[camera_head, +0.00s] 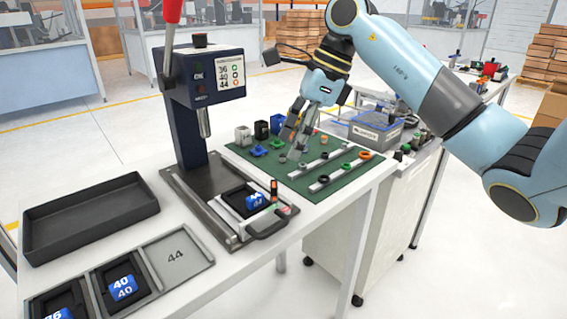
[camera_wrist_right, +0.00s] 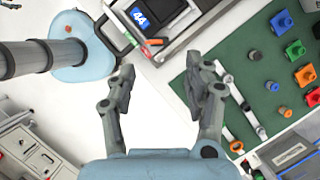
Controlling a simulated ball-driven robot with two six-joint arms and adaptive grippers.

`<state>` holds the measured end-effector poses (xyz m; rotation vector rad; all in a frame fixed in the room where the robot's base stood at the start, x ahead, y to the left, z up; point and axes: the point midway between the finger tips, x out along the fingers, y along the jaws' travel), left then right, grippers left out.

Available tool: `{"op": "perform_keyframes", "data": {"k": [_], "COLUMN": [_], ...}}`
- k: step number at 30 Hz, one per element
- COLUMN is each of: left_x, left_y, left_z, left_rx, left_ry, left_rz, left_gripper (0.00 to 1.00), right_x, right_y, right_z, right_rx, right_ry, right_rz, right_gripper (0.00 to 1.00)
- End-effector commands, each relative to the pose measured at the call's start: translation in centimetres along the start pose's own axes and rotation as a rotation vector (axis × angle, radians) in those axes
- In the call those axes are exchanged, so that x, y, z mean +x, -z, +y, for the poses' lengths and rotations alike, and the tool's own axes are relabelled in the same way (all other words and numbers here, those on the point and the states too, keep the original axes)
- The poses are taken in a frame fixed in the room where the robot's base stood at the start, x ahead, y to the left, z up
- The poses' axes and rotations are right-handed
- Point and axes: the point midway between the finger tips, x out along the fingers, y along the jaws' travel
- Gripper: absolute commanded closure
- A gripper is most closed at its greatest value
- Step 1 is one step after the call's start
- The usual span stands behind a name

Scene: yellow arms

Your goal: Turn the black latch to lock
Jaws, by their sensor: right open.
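The press fixture (camera_head: 222,226) holds a blue block marked 44 (camera_head: 255,201) in a dark frame; the block also shows in the right wrist view (camera_wrist_right: 140,17). A black handle-like piece (camera_head: 268,226), probably the latch, lies at the fixture's front right corner. A small orange-tipped dark piece (camera_head: 274,187) stands beside the block. My right gripper (camera_head: 293,156) is open and empty above the green mat, behind and right of the fixture. In the right wrist view its spread fingers (camera_wrist_right: 160,66) have nothing between them. My left gripper is out of view.
The blue press (camera_head: 203,75) with a red lever (camera_head: 172,15) rises behind the fixture. The green mat (camera_head: 330,182) carries two rails and several small coloured parts. A black tray (camera_head: 88,215) and slotted holders (camera_head: 178,256) stand at the left.

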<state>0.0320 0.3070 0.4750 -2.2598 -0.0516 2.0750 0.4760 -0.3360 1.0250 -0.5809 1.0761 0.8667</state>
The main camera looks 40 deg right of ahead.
Motion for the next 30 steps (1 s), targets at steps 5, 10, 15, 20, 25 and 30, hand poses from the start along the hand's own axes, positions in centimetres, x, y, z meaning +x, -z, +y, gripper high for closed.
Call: {"op": "perform_keyframes", "data": {"k": [5, 10, 15, 20, 25, 30], "left_x": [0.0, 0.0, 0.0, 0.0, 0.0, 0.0], "left_y": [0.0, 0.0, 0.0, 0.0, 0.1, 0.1], "left_z": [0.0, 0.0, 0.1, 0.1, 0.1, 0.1], "left_rx": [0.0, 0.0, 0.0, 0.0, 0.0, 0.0], "left_ry": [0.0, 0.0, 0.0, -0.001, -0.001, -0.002], "left_rz": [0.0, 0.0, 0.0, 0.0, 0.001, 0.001], "left_gripper": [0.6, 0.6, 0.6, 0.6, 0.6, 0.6], "right_x": [-2.2, -2.7, -2.7, -1.9, -1.0, -6.2], "right_y": [0.0, 0.0, 0.0, -1.8, -10.1, -17.8], "right_z": [-0.1, 0.0, 0.0, 0.8, 4.9, 8.5], "right_rx": [-0.001, 0.001, 0.001, -0.004, 0.057, 0.345], "right_ry": [0.002, -0.001, -0.001, -0.01, -0.08, -0.234], "right_rz": [0.001, 0.0, 0.0, -0.089, -0.522, -1.108], "right_gripper": [0.48, 0.48, 0.49, 0.63, 0.63, 0.63]}}
